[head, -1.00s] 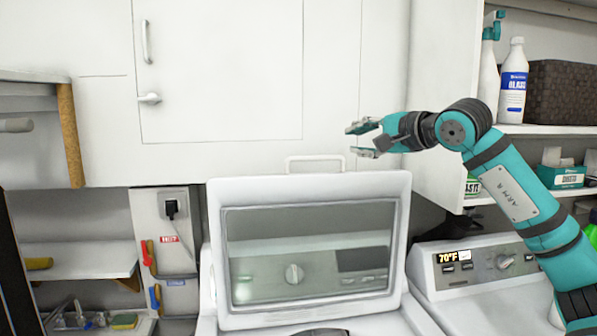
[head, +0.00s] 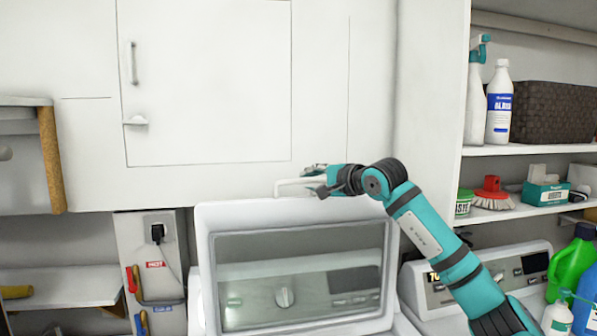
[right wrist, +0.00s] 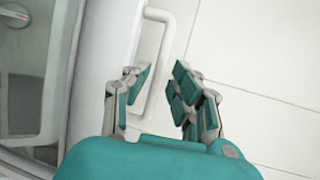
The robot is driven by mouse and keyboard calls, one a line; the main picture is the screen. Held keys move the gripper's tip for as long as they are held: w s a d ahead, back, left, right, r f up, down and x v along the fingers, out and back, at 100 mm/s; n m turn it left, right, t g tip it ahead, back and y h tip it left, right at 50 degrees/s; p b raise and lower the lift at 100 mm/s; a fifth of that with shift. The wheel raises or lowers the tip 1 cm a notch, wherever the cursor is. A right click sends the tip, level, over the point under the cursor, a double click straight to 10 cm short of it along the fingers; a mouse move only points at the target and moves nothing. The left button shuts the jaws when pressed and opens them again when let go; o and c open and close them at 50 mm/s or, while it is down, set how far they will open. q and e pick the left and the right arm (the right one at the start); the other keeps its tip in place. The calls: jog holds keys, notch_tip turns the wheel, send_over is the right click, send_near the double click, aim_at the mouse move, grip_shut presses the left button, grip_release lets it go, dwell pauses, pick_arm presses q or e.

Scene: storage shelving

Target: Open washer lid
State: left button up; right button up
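The washer lid (head: 208,265) is white with a large glass window and stands raised, close to upright, in the lower middle of the head view. Its white bar handle (head: 290,186) sticks up from the top edge; it also shows in the right wrist view (right wrist: 165,60). My right gripper (head: 308,178) is at the right end of this handle. In the right wrist view my right gripper (right wrist: 160,85) is open, with the handle between its spread fingers. Whether they touch it I cannot tell. My left gripper is not in view.
White cabinet doors (head: 210,80) stand behind and above the lid. A second appliance (head: 420,290) with a control panel is at the right, below shelves of bottles and a brown basket (head: 555,110). Hoses and an outlet (head: 158,232) are at the left.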

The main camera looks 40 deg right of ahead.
aim_at(300, 182)
jog(key=p+x, duration=0.1)
jog(key=x, duration=0.1)
jog(key=p+x, duration=0.1)
jog(key=x, duration=0.1)
jog(key=shift+w+r, duration=0.2)
jog(key=shift+w, duration=0.05)
jog(key=shift+w+f, duration=0.4)
jog(key=shift+w, duration=0.35)
jog(key=shift+c, duration=0.3)
grip_shut()
